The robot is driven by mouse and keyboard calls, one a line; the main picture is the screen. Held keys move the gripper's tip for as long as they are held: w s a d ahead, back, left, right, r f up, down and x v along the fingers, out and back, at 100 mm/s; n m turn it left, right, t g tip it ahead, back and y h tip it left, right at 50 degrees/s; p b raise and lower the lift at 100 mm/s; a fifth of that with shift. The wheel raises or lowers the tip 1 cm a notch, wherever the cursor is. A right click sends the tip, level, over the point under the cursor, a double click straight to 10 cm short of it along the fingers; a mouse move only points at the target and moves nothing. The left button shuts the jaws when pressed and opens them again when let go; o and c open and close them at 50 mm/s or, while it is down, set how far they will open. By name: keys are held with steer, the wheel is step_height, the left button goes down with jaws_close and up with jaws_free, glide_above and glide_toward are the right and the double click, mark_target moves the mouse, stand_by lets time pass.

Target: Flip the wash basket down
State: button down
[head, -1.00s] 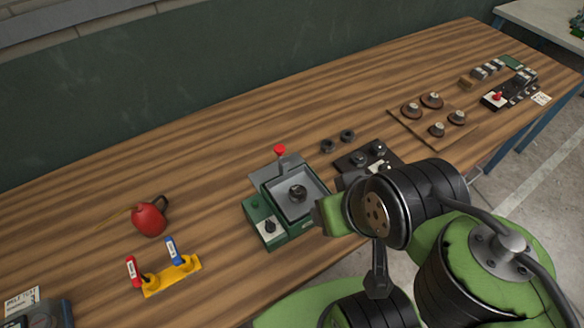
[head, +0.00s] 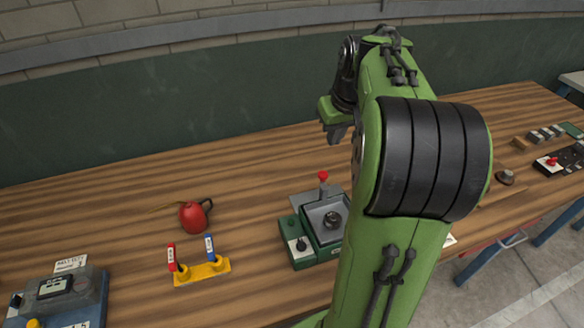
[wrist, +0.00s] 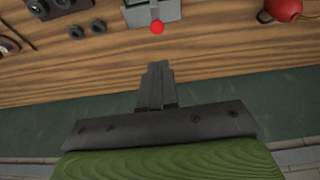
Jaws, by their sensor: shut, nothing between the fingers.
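A small green washer unit (head: 296,247) stands on the wooden table in the head view, with a grey basket (head: 316,214) in its top. A lever with a red knob (head: 323,175) sticks up at the basket's back edge. The red knob also shows at the top of the wrist view (wrist: 157,28), beside a grey part of the unit (wrist: 150,12). My gripper (head: 337,136) is raised behind and above the unit, pointing down, shut and empty. Its closed fingers (wrist: 156,68) are apart from the knob. My arm hides the unit's right side.
A red can (head: 194,215) and a yellow stand (head: 205,271) with red and blue handles are left of the unit. A grey-blue device (head: 60,298) sits at the front left. A dark wall (head: 150,125) rises behind the table (head: 110,215). Several small parts lie at the right.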

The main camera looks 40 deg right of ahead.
mark_target(323, 174)
steer(key=shift+w+d+f, duration=0.1)
steer(key=shift+d, duration=0.1)
steer(key=shift+f, duration=0.15)
steer(key=b+x, duration=0.1)
steer(key=x, duration=0.7)
steer(key=b+x, duration=0.1)
steer(key=x, duration=0.3)
steer(key=shift+s+a+f+b, duration=0.1)
steer(key=shift+s+f+b, duration=0.15)
steer(key=shift+f+b, duration=0.15)
steer(key=shift+f, duration=0.55)
